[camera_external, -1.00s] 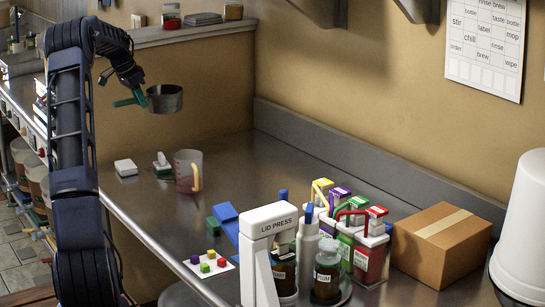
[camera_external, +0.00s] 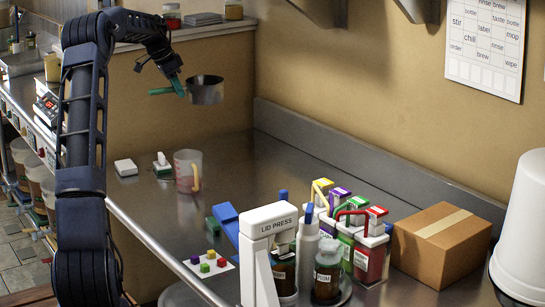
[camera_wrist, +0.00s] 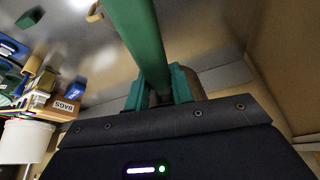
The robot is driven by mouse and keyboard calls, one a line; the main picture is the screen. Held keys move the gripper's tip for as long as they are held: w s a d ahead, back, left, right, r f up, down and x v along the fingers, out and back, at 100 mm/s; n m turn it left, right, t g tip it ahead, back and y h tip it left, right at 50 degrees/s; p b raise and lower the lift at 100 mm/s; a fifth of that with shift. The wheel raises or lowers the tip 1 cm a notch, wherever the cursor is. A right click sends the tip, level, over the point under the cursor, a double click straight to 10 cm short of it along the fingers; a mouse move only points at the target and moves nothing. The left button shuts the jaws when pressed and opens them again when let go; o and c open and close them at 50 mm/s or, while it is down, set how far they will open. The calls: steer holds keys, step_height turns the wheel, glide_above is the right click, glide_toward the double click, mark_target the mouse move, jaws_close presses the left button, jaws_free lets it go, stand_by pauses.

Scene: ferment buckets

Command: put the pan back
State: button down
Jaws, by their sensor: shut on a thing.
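The pan (camera_external: 207,91) is a small dark metal vessel in the external view, held in the air above the back left of the steel counter. My gripper (camera_external: 177,85) is just left of the pan, with green showing at the grip. In the wrist view a long green handle (camera_wrist: 138,35) runs between the teal fingers of my gripper (camera_wrist: 160,90), which are shut on it. The pan's inside and base are mostly hidden.
On the counter (camera_external: 235,170) below stand a measuring jug (camera_external: 186,172), a white block (camera_external: 126,167) and a small dispenser (camera_external: 162,166). A lid press (camera_external: 270,235), bottles, colored cartons and a cardboard box (camera_external: 441,245) fill the front right. A ledge (camera_external: 195,32) with jars lies behind.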

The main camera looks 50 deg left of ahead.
steer(key=w+d+m+h, duration=0.1)
steer(key=w+d+m, duration=0.1)
steer(key=w+d, duration=0.6)
steer(key=w+d+m+g, duration=0.15)
steer(key=w+d, duration=0.25)
steer(key=d, duration=0.8)
steer(key=w+d+m+t+h, duration=0.1)
steer(key=w+d+m, duration=0.2)
steer(key=w+d, duration=0.55)
steer(key=shift+g, duration=0.35)
steer(key=d+f, duration=0.1)
steer(key=f, duration=0.7)
steer(key=s+f, duration=0.1)
steer(key=f, duration=0.7)
steer(key=s+d+f, duration=0.1)
steer(key=f, duration=0.8)
steer(key=shift+d, duration=0.35)
steer(key=c, duration=1.2)
jaws_free()
steer(key=shift+s+f, duration=0.1)
steer(key=v, duration=1.2)
